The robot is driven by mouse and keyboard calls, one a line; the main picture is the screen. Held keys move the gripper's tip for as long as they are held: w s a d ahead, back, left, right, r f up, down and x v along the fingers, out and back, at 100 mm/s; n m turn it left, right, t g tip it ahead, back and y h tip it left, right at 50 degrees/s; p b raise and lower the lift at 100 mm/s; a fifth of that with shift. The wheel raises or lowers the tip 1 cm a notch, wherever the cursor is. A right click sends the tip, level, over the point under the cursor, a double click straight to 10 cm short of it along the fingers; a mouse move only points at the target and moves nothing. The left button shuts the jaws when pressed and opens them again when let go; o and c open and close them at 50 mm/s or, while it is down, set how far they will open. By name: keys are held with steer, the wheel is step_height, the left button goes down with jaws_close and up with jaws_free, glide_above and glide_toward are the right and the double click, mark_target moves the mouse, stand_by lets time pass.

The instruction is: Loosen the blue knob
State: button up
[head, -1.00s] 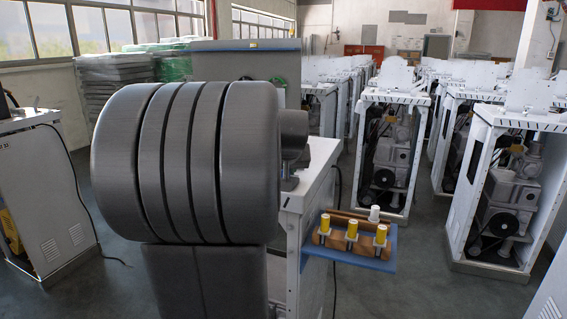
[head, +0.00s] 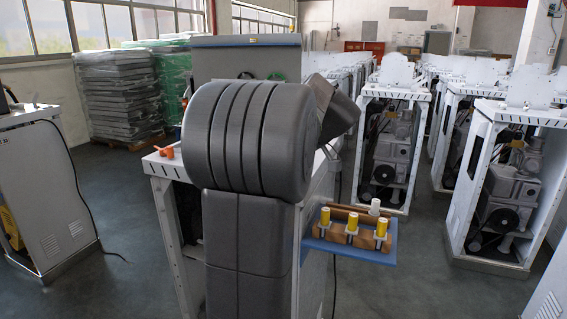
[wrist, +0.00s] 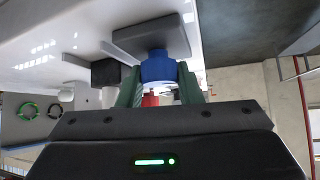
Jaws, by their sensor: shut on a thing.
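The blue knob (wrist: 158,67) shows in the wrist view, standing out from a grey block on a white machine surface. My gripper (wrist: 159,76) has a green finger on each side of the knob and is shut on it. The fingers hide part of the knob's sides. In the head view, my grey arm hides the knob and gripper.
A blue tray (head: 390,263) with yellow-capped and white-capped bottles hangs at the white machine's right side. An orange part (head: 165,150) sits on the machine's left top. A black block (wrist: 105,72) is close left of the gripper. White machine frames (head: 500,170) stand right.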

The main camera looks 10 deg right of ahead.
steer(key=shift+n+g+y+p, duration=0.4)
steer(key=shift+n+g+y, duration=0.4)
steer(key=shift+n, duration=0.7)
steer(key=o, duration=1)
steer(key=v, duration=1.3)
steer(key=shift+d+r, duration=0.25)
steer(key=shift+d, duration=0.05)
steer(key=shift+f, duration=0.1)
